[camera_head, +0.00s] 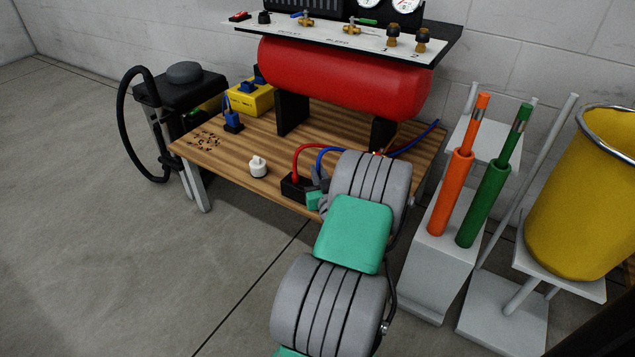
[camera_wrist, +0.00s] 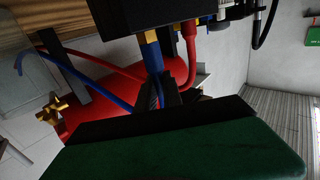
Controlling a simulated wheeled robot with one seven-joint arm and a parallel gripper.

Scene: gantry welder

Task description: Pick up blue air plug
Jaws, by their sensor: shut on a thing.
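The blue air plug (camera_wrist: 151,55) is seated against a black block (camera_head: 296,186), with its blue hose (camera_wrist: 110,92) running away from it. My gripper (camera_wrist: 152,92) is shut on the plug, its dark fingers on either side in the wrist view. In the head view my gripper (camera_head: 319,184) is beside the black block near the table's front edge. My arm and fingers hide the plug there. A red plug (camera_wrist: 189,30) with a red hose (camera_head: 296,160) is in the same block, close beside the blue one.
The wooden table (camera_head: 262,145) carries a white fitting (camera_head: 258,166), a blue connector (camera_head: 233,121), a yellow box (camera_head: 250,98) and a red tank (camera_head: 345,78). Orange (camera_head: 448,190) and green (camera_head: 484,205) tubes stand right of my arm, near a yellow bucket (camera_head: 580,200). The left floor is clear.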

